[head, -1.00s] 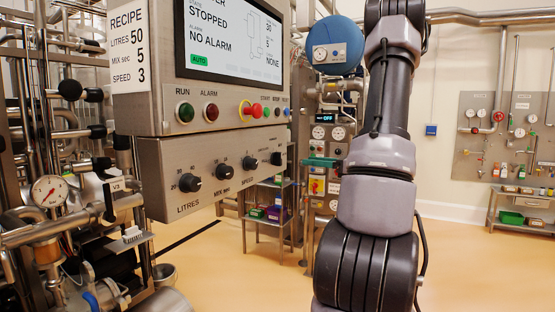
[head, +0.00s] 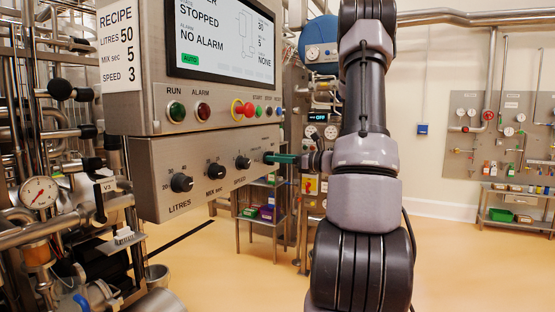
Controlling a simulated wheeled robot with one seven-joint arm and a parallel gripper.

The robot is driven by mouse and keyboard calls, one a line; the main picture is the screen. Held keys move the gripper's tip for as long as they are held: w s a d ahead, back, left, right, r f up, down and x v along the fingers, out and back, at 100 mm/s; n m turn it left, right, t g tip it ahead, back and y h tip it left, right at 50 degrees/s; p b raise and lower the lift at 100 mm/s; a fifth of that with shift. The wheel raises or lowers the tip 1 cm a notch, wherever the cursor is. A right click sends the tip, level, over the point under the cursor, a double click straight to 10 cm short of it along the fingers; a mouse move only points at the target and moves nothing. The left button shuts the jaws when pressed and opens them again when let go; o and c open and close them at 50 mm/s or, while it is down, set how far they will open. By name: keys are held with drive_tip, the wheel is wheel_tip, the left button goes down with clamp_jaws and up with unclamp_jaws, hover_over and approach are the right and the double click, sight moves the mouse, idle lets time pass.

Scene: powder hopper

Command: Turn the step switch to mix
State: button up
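The grey lower control panel (head: 207,195) carries a row of black knobs. The litres knob (head: 181,182), the mix knob (head: 215,170) and the speed knob (head: 242,162) show. A fourth knob at the panel's right end, which seems to be the step switch, is hidden behind my gripper; its setting and label cannot be read. My gripper (head: 281,158) has green fingers, seen edge-on, that reach left to the panel's right end. I cannot tell whether they touch or hold the knob, or how far apart they are.
Above, the upper panel has a screen (head: 227,38) reading STOPPED and NO ALARM, several buttons and a red emergency stop (head: 243,108). A recipe card (head: 118,48) hangs at left. Pipes and a gauge (head: 39,192) crowd the left. The floor at right is open.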

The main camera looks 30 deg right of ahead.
clamp_jaws()
drive_tip(key=shift+m, duration=0.4)
drive_tip(key=shift+w+d+m, duration=0.1)
drive_tip(key=shift+d+m, duration=0.05)
drive_tip(key=shift+m, duration=3.85)
drive_tip(key=shift+o, duration=0.9)
unclamp_jaws()
